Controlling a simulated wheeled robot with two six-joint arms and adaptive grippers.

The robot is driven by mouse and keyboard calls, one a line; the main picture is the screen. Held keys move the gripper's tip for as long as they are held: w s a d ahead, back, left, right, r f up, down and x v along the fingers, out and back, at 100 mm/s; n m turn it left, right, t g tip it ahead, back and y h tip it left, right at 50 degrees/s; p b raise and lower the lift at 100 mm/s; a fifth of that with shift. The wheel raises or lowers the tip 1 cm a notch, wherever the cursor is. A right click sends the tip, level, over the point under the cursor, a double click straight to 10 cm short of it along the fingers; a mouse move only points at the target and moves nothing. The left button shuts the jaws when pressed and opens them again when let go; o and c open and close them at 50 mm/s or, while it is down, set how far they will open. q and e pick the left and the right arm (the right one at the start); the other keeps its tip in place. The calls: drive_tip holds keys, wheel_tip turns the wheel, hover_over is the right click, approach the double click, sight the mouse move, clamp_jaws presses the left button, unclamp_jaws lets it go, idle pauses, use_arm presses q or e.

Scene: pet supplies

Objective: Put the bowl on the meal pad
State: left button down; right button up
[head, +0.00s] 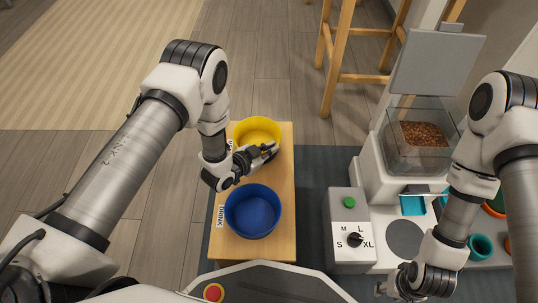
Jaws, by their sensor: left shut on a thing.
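A yellow bowl (256,125) is at the far end of a narrow wooden stand (287,190), upright. My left gripper (268,151) is shut on its near rim. I cannot tell whether the bowl rests on the stand or is slightly above it. A white label (229,148) lies beside the yellow bowl, its text mostly hidden by my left arm. The meal pad itself cannot be made out; the bowl or my arm may cover it. My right gripper (398,287) is low at the bottom edge, away from the bowl, its fingers unclear.
A blue bowl (252,211) sits on the near part of the stand by a "DRINK" label (221,216). A dial box (350,240) and a kibble dispenser (415,145) stand to the right. A wooden stool (352,77) is behind.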

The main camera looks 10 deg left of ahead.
use_arm(q)
drive_tip(key=shift+f, duration=0.8)
drive_tip(key=shift+r, duration=0.2)
drive_tip(key=shift+f, duration=0.2)
drive_tip(key=c, duration=1.3)
unclamp_jaws()
use_arm(e)
drive_tip(key=shift+f, duration=0.45)
use_arm(q)
drive_tip(key=shift+r, duration=0.2)
drive_tip(key=p+v, duration=0.6)
drive_tip(key=v, duration=0.6)
drive_tip(key=shift+p, duration=0.35)
use_arm(e)
wheel_tip(320, 180, up, 7)
drive_tip(key=shift+f, duration=0.2)
